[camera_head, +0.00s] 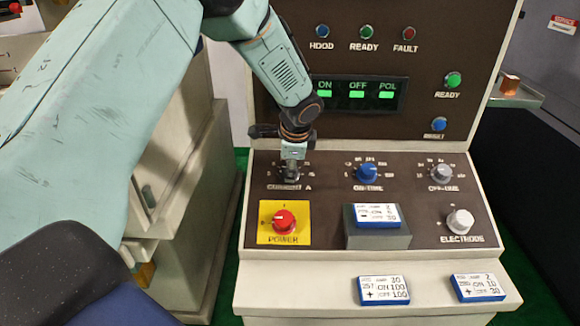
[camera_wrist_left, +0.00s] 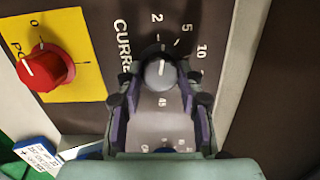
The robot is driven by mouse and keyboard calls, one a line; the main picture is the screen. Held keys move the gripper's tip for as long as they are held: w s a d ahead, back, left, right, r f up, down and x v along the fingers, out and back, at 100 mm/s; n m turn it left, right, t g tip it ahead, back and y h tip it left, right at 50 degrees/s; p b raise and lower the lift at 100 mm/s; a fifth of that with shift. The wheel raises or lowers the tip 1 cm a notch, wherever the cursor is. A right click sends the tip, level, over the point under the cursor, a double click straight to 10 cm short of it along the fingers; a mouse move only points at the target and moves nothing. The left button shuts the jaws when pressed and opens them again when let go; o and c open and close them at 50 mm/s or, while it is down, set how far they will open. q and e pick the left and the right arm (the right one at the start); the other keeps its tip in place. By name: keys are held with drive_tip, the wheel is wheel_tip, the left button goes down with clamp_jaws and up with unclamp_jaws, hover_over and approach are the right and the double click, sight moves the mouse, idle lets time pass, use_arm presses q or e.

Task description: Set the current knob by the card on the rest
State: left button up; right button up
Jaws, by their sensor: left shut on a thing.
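The current knob (camera_wrist_left: 160,73) is grey with a white pointer line. It sits between the fingertips of my left gripper (camera_wrist_left: 160,80) in the wrist view, and its pointer faces up, near the 2 mark. In the head view my left gripper (camera_head: 291,168) comes down on this knob from above and hides most of it. The fingers are shut on the knob. A blue-edged white card (camera_head: 377,215) lies on the dark grey rest (camera_head: 378,242). Its top line appears to end in a one-digit number, but the print is too small to read surely.
Close by are the red power knob (camera_head: 284,221), blue on-time knob (camera_head: 367,173), grey off-time knob (camera_head: 441,173) and pale electrode knob (camera_head: 459,221). Two more cards (camera_head: 383,290) (camera_head: 478,287) lie on the front ledge (camera_head: 290,290). Green ON, OFF and POL displays (camera_head: 357,94) are lit.

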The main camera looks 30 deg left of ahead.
use_arm(q)
drive_tip(key=shift+w+r+n, duration=0.2)
drive_tip(key=shift+r+n, duration=0.05)
drive_tip(key=shift+n, duration=0.75)
drive_tip(key=shift+w+r, duration=0.1)
drive_tip(key=o, duration=1.2)
drive_tip(key=shift+s+d, duration=0.15)
drive_tip(key=shift+s, duration=0.1)
drive_tip(key=shift+r, duration=0.35)
drive_tip(key=v, duration=1.1)
drive_tip(key=shift+s, duration=0.1)
